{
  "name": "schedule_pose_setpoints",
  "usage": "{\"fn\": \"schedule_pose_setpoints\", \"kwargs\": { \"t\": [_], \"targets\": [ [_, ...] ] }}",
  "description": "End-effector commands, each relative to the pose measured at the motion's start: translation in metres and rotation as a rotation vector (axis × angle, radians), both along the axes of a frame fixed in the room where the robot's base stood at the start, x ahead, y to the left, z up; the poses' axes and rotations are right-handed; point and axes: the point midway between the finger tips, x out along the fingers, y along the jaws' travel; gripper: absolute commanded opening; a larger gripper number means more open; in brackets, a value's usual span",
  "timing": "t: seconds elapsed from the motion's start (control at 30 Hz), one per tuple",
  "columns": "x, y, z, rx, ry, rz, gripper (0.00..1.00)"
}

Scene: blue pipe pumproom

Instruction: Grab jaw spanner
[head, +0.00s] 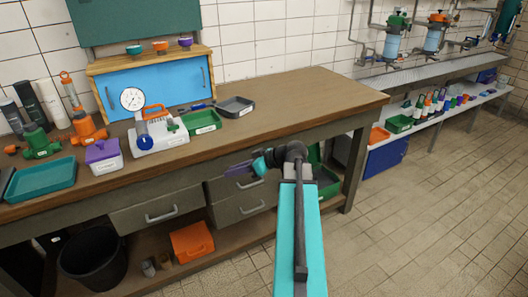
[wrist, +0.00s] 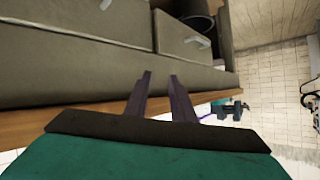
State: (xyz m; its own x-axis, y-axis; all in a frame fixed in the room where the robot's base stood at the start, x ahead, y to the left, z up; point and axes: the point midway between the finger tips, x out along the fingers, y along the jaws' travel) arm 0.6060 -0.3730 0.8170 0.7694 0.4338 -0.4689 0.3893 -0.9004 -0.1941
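I cannot make out a jaw spanner for certain in either view. A small dark, bluish item (head: 198,106) lies on the workbench behind the green tray, too small to identify. My gripper (head: 238,169) is in front of the bench's front edge, near the drawers, with purple fingers pointing left. In the wrist view my gripper (wrist: 160,76) has its two fingers apart, with nothing between them. The drawer fronts show beyond the fingers.
The workbench (head: 290,96) is bare on its right side. A green tray (head: 202,122), a black tray (head: 235,107), a white box with a gauge (head: 160,137) and a purple-lidded tub (head: 104,156) stand on it. A black bucket (head: 92,262) stands below. The tiled floor (head: 420,215) at right is clear.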

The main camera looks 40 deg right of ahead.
Motion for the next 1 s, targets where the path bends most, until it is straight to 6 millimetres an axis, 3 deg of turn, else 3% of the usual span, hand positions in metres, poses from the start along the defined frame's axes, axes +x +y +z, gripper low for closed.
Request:
{"fn": "schedule_pose_setpoints", "kwargs": {
  "t": [0.03, 0.2, 0.47, 0.77, 1.0],
  "targets": [
    [0.009, 0.021, -0.016, 0.015, 0.023, 0.031, 0.22],
    [0.027, 0.084, -0.068, 0.051, 0.109, 0.114, 0.22],
    [0.031, 0.183, -0.151, 0.088, 0.27, 0.235, 0.22],
    [-0.002, 0.294, -0.247, 0.095, 0.504, 0.353, 0.22],
    [-0.057, 0.368, -0.32, 0.058, 0.725, 0.422, 0.22]
  ]
}}
